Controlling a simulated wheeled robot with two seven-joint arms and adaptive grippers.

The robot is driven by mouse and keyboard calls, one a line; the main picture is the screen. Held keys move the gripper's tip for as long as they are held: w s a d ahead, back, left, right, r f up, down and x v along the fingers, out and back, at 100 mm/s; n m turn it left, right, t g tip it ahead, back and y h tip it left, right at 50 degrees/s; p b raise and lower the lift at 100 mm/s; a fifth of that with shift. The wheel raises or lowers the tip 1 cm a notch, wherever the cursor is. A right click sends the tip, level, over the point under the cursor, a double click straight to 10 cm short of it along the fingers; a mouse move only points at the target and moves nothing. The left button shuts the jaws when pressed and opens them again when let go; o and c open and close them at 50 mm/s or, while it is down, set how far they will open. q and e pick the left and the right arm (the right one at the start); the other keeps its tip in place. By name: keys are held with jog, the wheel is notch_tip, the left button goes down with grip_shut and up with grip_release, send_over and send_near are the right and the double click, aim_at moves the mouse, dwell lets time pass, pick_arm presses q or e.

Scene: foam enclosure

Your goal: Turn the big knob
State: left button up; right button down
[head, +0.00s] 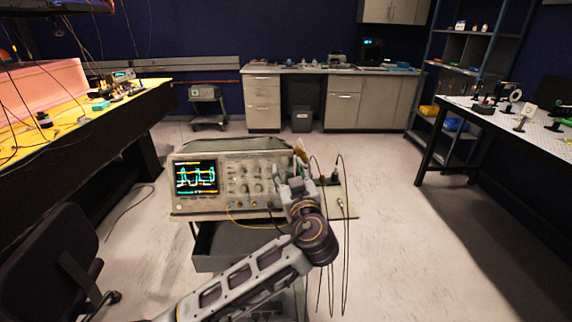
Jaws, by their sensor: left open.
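An oscilloscope (235,181) with a lit screen (196,178) stands on a small cart (340,208) in the middle of the head view. Several round knobs (244,188) sit on its front panel, right of the screen. They are small in the picture, and I cannot tell which one is the big knob. My left gripper (296,184) is at the right end of the panel, in front of it, and covers part of it. It is open, but its fingertips are hard to make out. I cannot tell whether it touches anything. My right gripper is not in view.
Black cables (345,235) hang from the cart's right side, close beside my left arm. A yellow cable (240,224) loops below the panel. A chair (45,255) is at lower left. Benches stand left and right (520,128). The floor right of the cart is clear.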

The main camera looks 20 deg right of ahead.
aim_at(285, 161)
pick_arm(q)
jog(key=w, duration=0.3)
jog(key=shift+d, duration=0.15)
jog(key=shift+w, duration=0.75)
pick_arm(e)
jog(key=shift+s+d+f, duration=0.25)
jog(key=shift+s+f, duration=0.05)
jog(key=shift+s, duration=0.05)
pick_arm(q)
jog(key=c, duration=1)
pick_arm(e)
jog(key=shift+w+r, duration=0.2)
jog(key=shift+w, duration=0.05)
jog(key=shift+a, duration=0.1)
